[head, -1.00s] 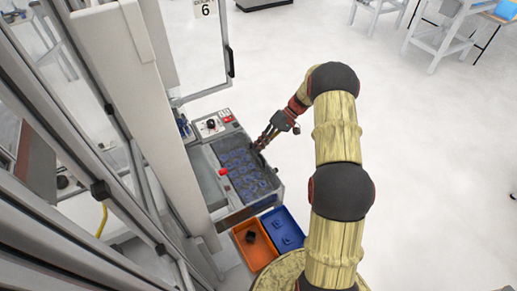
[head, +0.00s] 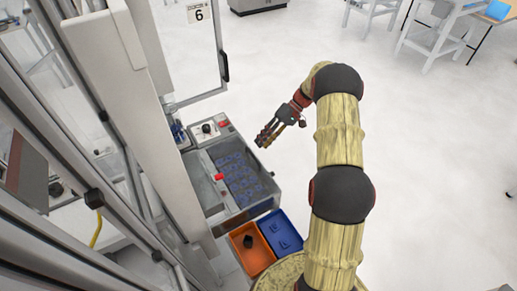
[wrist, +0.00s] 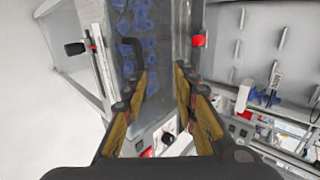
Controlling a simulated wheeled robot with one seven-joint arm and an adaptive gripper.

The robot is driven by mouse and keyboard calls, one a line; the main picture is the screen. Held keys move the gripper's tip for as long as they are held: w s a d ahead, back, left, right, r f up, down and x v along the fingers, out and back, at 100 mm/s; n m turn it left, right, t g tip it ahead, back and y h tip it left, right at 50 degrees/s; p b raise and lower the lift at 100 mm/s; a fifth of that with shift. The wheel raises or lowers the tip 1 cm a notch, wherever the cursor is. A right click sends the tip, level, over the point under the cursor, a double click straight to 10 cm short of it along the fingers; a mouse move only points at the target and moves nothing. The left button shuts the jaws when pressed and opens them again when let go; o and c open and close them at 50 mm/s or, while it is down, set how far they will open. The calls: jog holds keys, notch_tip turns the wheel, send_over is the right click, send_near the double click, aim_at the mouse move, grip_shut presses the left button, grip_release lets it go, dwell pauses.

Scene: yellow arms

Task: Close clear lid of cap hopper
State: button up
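The cap hopper (head: 250,208) is a grey bin holding many small blue caps, below centre in the head view. The caps look hazy, as if seen through the clear lid (head: 238,178), which appears to lie flat over them; its edges are hard to make out. In the wrist view, the blue caps (wrist: 140,22) show ahead of the fingers, with a dark bent handle (wrist: 153,55) beside them. My gripper (head: 264,140) is above the hopper's far right side, apparently clear of it. In the wrist view, its two fingers (wrist: 160,88) are spread with nothing between them.
A control box with a black knob (head: 207,128) and red button stands behind the hopper. An orange bin (head: 238,232) and a blue bin (head: 282,237) sit in front. A tall machine frame (head: 150,120) rises on the left. Open floor lies to the right.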

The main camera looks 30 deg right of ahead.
jog(key=v, duration=0.6)
jog(key=shift+d+r, duration=0.15)
jog(key=shift+d, duration=0.05)
